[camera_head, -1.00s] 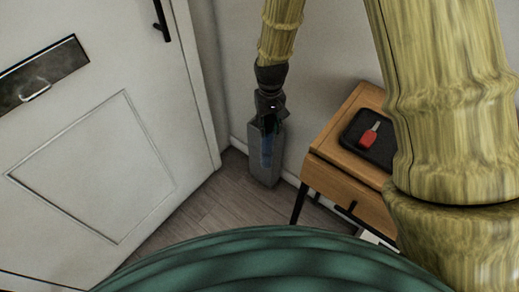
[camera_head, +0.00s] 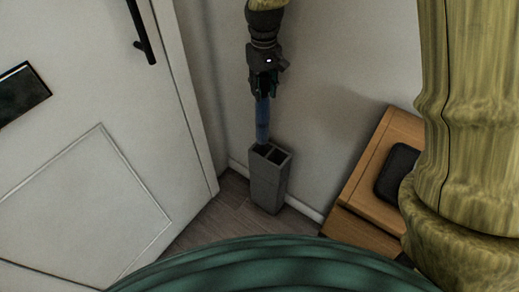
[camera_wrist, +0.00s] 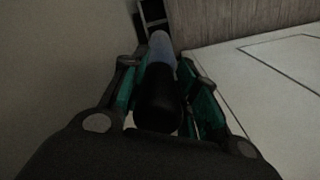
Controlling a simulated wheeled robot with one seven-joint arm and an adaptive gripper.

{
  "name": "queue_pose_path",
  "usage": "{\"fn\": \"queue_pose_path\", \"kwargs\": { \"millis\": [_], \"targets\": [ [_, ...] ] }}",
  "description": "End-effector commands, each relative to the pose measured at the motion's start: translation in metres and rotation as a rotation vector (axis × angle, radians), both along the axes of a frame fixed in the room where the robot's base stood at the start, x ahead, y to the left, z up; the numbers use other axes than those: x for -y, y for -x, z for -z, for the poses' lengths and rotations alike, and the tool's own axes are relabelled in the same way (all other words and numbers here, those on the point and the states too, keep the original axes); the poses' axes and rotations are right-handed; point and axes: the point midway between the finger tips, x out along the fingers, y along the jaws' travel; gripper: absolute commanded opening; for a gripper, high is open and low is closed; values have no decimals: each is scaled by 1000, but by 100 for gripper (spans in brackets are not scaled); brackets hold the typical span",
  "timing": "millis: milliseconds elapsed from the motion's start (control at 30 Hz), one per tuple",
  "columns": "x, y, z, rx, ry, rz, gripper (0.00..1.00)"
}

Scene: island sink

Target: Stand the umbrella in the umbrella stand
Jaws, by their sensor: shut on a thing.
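The umbrella is a rolled blue shaft (camera_head: 262,122) with a dark handle (camera_wrist: 158,100). My gripper (camera_head: 265,88) is shut on it near the handle, and it hangs roughly upright. The grey umbrella stand (camera_head: 267,186) is a tall square box with open compartments, on the floor in the corner below my gripper. The umbrella's lower end meets the stand's rear left rim in the head view. I cannot tell whether the tip is inside an opening or behind the rim. In the wrist view the blue shaft (camera_wrist: 161,50) points toward the stand (camera_wrist: 151,12).
A white door (camera_head: 90,130) with a black handle (camera_head: 142,35) is at left. A wooden side table (camera_head: 365,180) with a black tray (camera_head: 397,170) stands at right, partly behind my arm. A wall is close behind the stand. Some wooden floor (camera_head: 215,215) is clear in front.

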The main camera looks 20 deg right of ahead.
Motion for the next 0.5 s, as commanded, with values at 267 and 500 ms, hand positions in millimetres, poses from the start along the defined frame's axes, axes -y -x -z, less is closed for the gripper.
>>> {"fn": "queue_pose_path", "kwargs": {
  "millis": [267,500],
  "targets": [
    [2,2,56,-4,0,3,0],
    [1,2,105,-3,0,2,0]
  ]
}}
